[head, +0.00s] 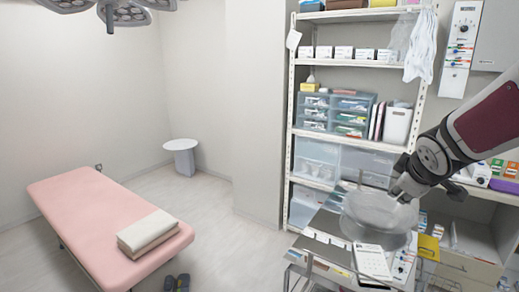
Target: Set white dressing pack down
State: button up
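My gripper (402,194) is at the right of the head view, pointing down and left above a metal cart (325,236). A clear, round, bowl-like thing (372,216) shows right below and left of it; I cannot tell whether they touch. A flat white item with dark print (372,262) lies at the front of the cart, below the gripper and apart from it. I cannot tell whether this is the white dressing pack. The fingers are small and dark, and their opening is not clear.
A tall white shelf (292,120) with drawers and boxes stands behind the cart. A counter with colourful boxes (503,170) is at the right. A pink treatment bed (85,210) with folded towels (148,230) is at the left. A small round table (180,145) stands by the wall.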

jog(key=s+a+m+g+y, duration=0.1)
jog(key=s+a+m, duration=0.3)
jog(key=s, duration=0.9)
jog(key=s+a+r+m+g+y, duration=0.1)
jog(key=s+a+m, duration=0.3)
jog(key=s+a, duration=0.7)
jog(key=shift+s+a+r+g+y+b, duration=0.2)
jog(key=shift+s+g+y+b, duration=0.35)
jog(key=shift+s, duration=0.55)
jog(key=shift+d, duration=0.15)
